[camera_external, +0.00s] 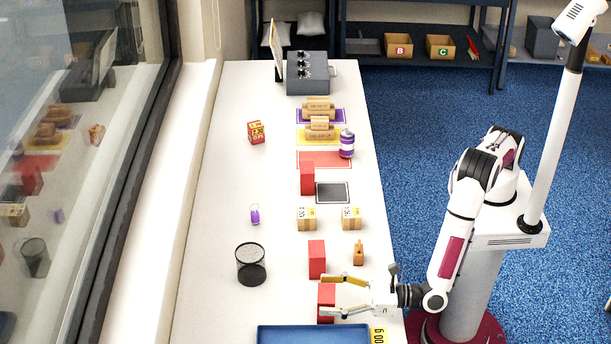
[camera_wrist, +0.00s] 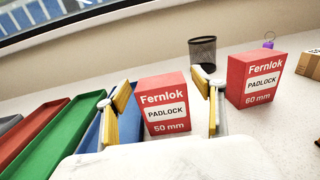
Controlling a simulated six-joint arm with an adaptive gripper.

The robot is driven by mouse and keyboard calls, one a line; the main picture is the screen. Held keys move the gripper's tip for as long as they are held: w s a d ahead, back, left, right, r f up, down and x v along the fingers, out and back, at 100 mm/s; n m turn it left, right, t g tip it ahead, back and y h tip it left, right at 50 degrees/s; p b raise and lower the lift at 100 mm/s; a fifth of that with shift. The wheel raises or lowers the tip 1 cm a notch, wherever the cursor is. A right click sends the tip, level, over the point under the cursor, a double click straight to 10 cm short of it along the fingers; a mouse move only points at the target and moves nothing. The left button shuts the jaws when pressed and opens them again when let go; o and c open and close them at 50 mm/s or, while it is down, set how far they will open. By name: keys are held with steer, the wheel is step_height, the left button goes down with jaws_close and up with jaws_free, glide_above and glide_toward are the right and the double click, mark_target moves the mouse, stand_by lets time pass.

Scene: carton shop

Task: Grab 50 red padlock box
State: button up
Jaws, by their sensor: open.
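The red Fernlok padlock box marked 50 mm (camera_wrist: 164,106) stands upright on the white table. In the wrist view my gripper (camera_wrist: 168,95) is open, with one yellow-padded finger to each side of this box. In the external view the same red box (camera_external: 326,303) shows at the table's front right, with my gripper (camera_external: 345,294) reaching in from the right, its fingers beside it. I cannot tell whether the fingers touch it. A second red box marked 60 mm (camera_wrist: 256,80) stands to its right in the wrist view; it also shows in the external view (camera_external: 317,259).
A blue tray (camera_external: 312,335) lies close in front; green (camera_wrist: 62,135) and red trays sit beside it. A black mesh cup (camera_external: 251,265) stands to the left. A small orange item (camera_external: 358,254) and cardboard boxes (camera_external: 307,219) stand farther back.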

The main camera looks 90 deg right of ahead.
steer(key=shift+w, duration=0.4)
steer(key=c, duration=1.4)
steer(key=shift+o, duration=0.2)
steer(key=shift+r, duration=0.15)
steer(key=shift+r, duration=4.85)
